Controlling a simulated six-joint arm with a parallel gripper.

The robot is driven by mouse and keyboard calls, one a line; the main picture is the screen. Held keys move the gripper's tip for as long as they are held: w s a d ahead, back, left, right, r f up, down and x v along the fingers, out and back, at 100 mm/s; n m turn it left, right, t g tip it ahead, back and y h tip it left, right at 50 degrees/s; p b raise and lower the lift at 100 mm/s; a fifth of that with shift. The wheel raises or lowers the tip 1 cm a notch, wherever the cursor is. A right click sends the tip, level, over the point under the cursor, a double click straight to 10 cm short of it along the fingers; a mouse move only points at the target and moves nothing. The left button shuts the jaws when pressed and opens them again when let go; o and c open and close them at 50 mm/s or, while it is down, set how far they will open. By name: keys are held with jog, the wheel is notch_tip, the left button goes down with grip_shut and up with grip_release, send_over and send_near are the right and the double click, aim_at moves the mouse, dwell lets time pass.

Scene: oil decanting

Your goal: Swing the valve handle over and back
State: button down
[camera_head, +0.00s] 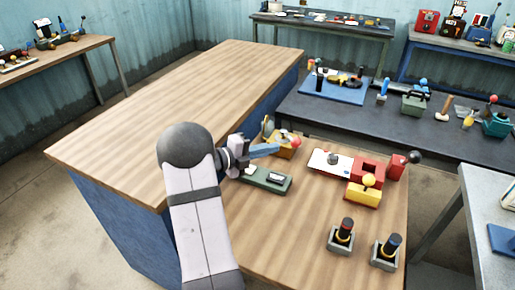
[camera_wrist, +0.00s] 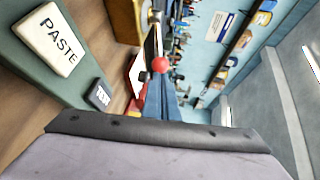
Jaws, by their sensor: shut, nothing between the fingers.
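A lever with a red ball knob (camera_head: 296,140) stands at an orange-yellow box (camera_head: 284,152) on the wooden table, and appears to be the valve handle. In the wrist view the red ball (camera_wrist: 160,65) is just beyond my fingertips, with a metal rod (camera_wrist: 151,45) behind it and part of the box (camera_wrist: 125,20) at the top. My gripper (camera_head: 277,148) has blue fingers, shut and empty, pointing right at the box; they also show in the wrist view (camera_wrist: 160,84). Whether they touch the knob I cannot tell. The fingers partly hide the box in the head view.
A green base (camera_head: 265,180) with a PASTE block (camera_wrist: 58,38) lies close below my gripper. To the right are a white plate (camera_head: 328,162), a red block (camera_head: 367,168), a yellow block (camera_head: 362,194) and two dark-handled units (camera_head: 342,236). The table's left half (camera_head: 190,95) is clear.

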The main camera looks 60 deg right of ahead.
aim_at(295, 146)
jog(key=shift+p+x, duration=0.8)
jog(key=shift+x, duration=1.9)
jog(key=shift+s+b, duration=0.1)
jog(key=shift+b, duration=0.2)
jog(key=t+b, duration=0.1)
jog(key=s+n+t+h+b, duration=0.1)
jog(key=b, duration=0.1)
jog(key=s+d+n+t+b, duration=0.1)
jog(key=shift+s+f+h+b, duration=0.25)
jog(key=shift+h+b, duration=0.05)
jog(key=s+d+n+t+h+b, duration=0.1)
jog(key=s+d+n+t+b, duration=0.3)
jog(key=b, duration=0.8)
jog(key=shift+d+r+t, duration=0.35)
jog(key=shift+d+t, duration=0.05)
jog(key=shift+d, duration=0.1)
jog(key=shift+s+r, duration=0.1)
jog(key=shift+r, duration=0.05)
